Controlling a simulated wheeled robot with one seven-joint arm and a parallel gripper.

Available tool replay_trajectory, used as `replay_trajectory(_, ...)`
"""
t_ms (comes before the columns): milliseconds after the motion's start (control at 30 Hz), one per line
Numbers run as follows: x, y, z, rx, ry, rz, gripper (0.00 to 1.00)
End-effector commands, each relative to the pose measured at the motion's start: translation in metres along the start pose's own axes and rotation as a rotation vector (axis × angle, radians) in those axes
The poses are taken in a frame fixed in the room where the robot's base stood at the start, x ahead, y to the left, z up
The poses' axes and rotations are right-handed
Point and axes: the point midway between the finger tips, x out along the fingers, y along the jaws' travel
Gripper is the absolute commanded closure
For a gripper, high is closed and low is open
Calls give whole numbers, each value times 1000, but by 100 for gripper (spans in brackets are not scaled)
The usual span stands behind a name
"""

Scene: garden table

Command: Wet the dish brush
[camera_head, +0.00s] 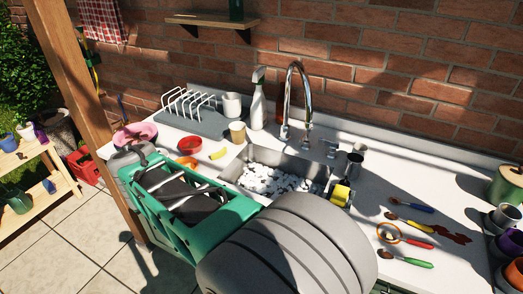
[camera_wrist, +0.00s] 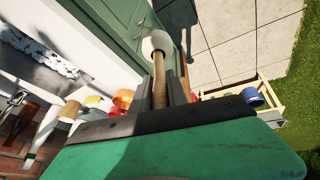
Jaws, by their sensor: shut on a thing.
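My gripper (camera_wrist: 160,90) is shut on the wooden handle of the dish brush (camera_wrist: 156,45). The brush has a pale round head pointing away from the jaws in the wrist view. In the head view my green arm reaches to the left of the sink and hides the jaws; I cannot make out the brush there. The metal sink (camera_head: 290,162) holds white suds (camera_head: 265,181); it is also at upper left in the wrist view (camera_wrist: 25,66). The brush head is outside the sink. The chrome faucet (camera_head: 287,98) arches over the sink's back edge.
A drying rack (camera_head: 195,118), white mug (camera_head: 232,105), spray bottle (camera_head: 258,100), paper cup (camera_head: 238,132) and red bowl (camera_head: 190,145) stand left and behind the sink. A yellow sponge (camera_head: 341,193) is at its right. Garden tools and pots lie farther right.

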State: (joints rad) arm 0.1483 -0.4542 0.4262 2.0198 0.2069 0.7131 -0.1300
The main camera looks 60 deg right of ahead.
Motion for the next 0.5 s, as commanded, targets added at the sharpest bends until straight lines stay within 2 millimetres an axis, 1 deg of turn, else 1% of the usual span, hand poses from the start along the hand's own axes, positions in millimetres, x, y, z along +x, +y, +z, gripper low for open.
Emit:
replay_trajectory(33, 8, 32, -4, 42, -4, 39, 100)
replay_trajectory(67, 10, 50, -6, 63, -4, 63, 100)
replay_trajectory(100, 14, 76, -8, 91, -6, 95, 100)
replay_trajectory(133, 16, 95, -8, 112, -8, 119, 100)
replay_trajectory(167, 18, 116, -8, 133, -11, 145, 100)
replay_trajectory(200, 20, 143, -6, 160, -15, 179, 100)
replay_trajectory(267, 21, 184, 0, 203, -25, 230, 100)
replay_trajectory(300, 22, 211, 7, 228, -33, 263, 100)
replay_trajectory(367, 21, 250, 19, 268, -48, 312, 100)
replay_trajectory(400, 20, 275, 28, 292, -59, 342, 100)
replay_trajectory(500, 14, 330, 55, 348, -86, 414, 100)
